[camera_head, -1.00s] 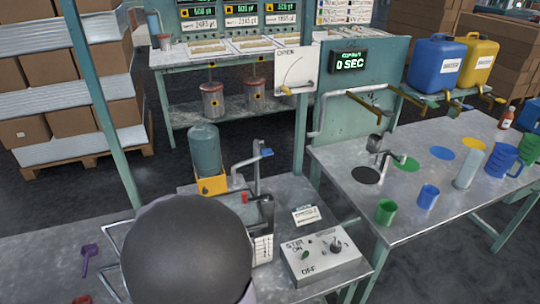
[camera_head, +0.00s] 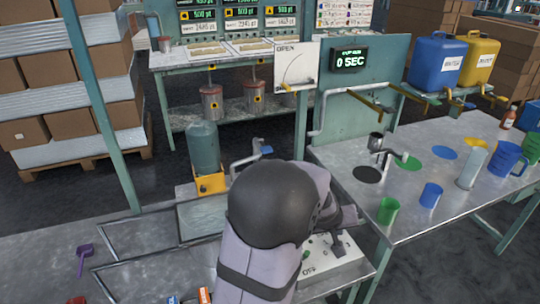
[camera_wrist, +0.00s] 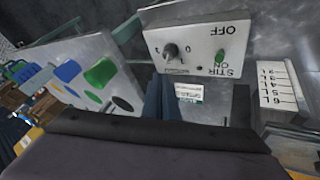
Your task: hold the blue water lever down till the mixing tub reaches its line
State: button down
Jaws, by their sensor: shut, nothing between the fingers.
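The blue water lever (camera_head: 266,150) tops a grey tap post behind the mixing tub, at the middle of the head view. The metal mixing tub (camera_head: 182,226) stands partly behind my arm. Its white litre scale (camera_wrist: 278,87) shows at the right of the wrist view, but the water level and target line cannot be made out. My gripper (camera_head: 342,234) is shut and empty over the switch box, well in front of and right of the lever, not touching it. My arm hides part of the tub and the scale in the head view.
The STIR ON/OFF switch box (camera_wrist: 196,50) is close by my gripper. A grey-green tank (camera_head: 203,148) in a yellow holder stands behind the tub. The right bench (camera_head: 330,160) carries green and blue cups and jugs. A timer (camera_head: 350,60) reads 0 SEC.

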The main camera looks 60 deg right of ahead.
jog(key=w+d+r+n+t+h, duration=0.4)
jog(key=w+d+r+t+h, duration=0.15)
jog(key=w+d+r, duration=0.55)
jog(key=w+a+r+t+y, duration=0.1)
jog(key=w+a+r+t, duration=0.3)
jog(key=w, duration=0.5)
notch_tip(320, 180, up, 3)
jog(key=t, duration=0.2)
jog(key=shift+w+r+t, duration=0.2)
jog(key=shift+t, duration=0.15)
jog(key=shift+a, duration=0.1)
jog(key=shift+w, duration=0.1)
jog(key=p, duration=0.2)
send_over(269, 148)
jog(key=s+a, duration=0.2)
jog(key=a, duration=0.1)
notch_tip(269, 148, down, 2)
jog(key=shift+w+d+f, duration=0.1)
jog(key=shift+w+f, duration=0.05)
jog(key=shift+f, duration=0.95)
jog(key=shift+w+f, duration=0.1)
jog(key=shift+f, duration=1)
